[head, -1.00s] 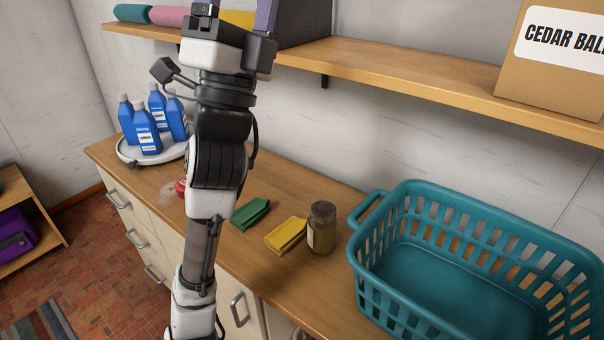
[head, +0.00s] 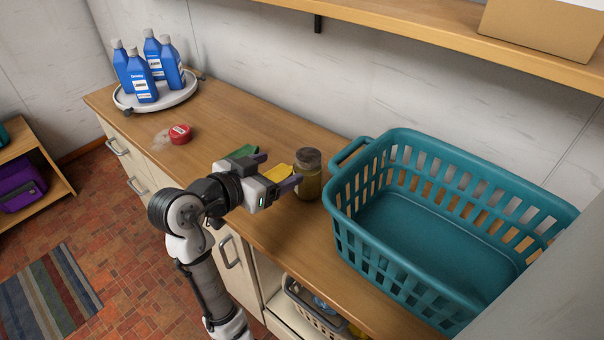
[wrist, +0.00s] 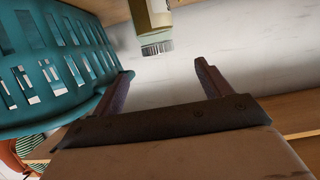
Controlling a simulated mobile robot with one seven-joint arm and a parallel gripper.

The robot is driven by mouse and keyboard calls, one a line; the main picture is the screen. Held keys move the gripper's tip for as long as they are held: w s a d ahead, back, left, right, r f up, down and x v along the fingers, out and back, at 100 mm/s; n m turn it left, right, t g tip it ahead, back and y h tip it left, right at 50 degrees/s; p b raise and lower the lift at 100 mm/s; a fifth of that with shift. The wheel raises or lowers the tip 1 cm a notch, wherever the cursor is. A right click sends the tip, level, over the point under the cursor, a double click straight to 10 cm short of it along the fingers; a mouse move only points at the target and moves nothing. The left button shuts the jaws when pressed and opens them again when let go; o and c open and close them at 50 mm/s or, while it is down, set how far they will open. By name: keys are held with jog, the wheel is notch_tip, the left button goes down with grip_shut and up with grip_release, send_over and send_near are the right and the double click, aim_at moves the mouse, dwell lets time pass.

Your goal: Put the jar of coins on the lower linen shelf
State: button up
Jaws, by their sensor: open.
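The jar of coins (head: 307,178), brownish glass with a dark lid, stands upright on the wooden counter (head: 225,115), just left of the teal basket. My gripper (head: 280,170) is open and empty, its purple fingers pointing at the jar from the left. In the wrist view, which looks upside down, the jar (wrist: 153,18) and its ridged lid lie beyond the open fingers, apart from them. A wooden wall shelf (head: 430,38) runs above the counter; I cannot tell whether it is the lower linen shelf.
The teal laundry basket (head: 350,222) fills the counter's right side. Green (head: 240,152) and yellow (head: 280,172) cloths lie beside my gripper. Blue bottles (head: 140,78) stand on a round tray at the far left, with a red tin (head: 180,133) nearer. A cardboard box (head: 540,30) sits on the wall shelf.

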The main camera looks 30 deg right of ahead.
aim_at(313, 157)
jog(key=p+x, duration=0.1)
jog(key=x, duration=0.6)
jog(key=shift+w+d+f, duration=0.1)
jog(key=shift+d, duration=0.25)
jog(key=x, duration=0.1)
jog(key=p+x, duration=0.1)
jog(key=x, duration=0.2)
jog(key=shift+s+d+f+p, duration=0.1)
jog(key=shift+s+f+p, duration=0.2)
jog(key=shift+p, duration=0.1)
jog(key=shift+w+d+f, duration=0.25)
jog(key=shift+d, duration=0.15)
jog(key=shift+r, duration=0.1)
jog(key=c, duration=1.5)
